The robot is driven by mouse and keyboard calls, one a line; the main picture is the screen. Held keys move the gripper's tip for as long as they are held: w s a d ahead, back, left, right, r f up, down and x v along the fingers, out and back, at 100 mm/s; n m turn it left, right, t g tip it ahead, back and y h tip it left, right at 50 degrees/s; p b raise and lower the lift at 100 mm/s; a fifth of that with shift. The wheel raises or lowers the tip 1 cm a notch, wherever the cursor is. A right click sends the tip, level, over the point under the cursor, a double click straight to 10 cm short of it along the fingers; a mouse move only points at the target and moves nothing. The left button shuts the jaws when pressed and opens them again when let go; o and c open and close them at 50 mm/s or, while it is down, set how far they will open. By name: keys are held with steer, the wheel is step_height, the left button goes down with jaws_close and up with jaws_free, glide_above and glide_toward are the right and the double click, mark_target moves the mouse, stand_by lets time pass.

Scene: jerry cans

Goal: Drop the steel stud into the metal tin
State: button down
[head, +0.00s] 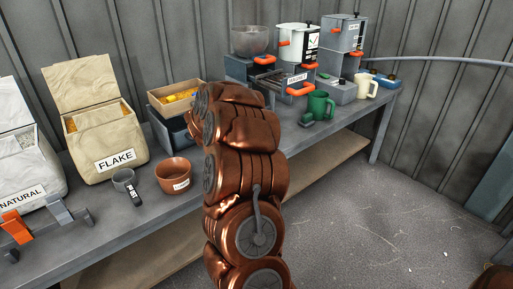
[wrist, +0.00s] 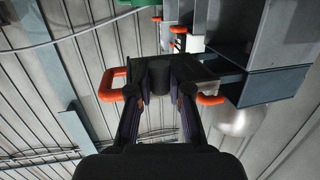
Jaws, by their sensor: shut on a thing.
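My gripper (wrist: 160,98) shows in the wrist view, its two fingers closed in on a short dark cylinder (wrist: 161,78), which looks like the steel stud. The fingers partly cover it. In the head view my copper arm stands in front of the bench and hides the gripper and what it holds. A small open grey round container (head: 123,179), which may be the metal tin, stands on the bench left of my arm. It is apart from my arm, and its inside is hard to make out.
A brown bowl (head: 174,176) and a small black item (head: 132,194) are near the grey container. The flake bag (head: 100,125) stands behind. A wooden box (head: 172,98) is close to my arm.

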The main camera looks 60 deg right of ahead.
steer(key=shift+f+b, duration=2.7)
steer(key=shift+b, duration=0.45)
steer(key=c, duration=1)
jaws_free()
steer(key=a+r, duration=0.2)
steer(key=a, duration=1)
steer(key=shift+w, duration=0.4)
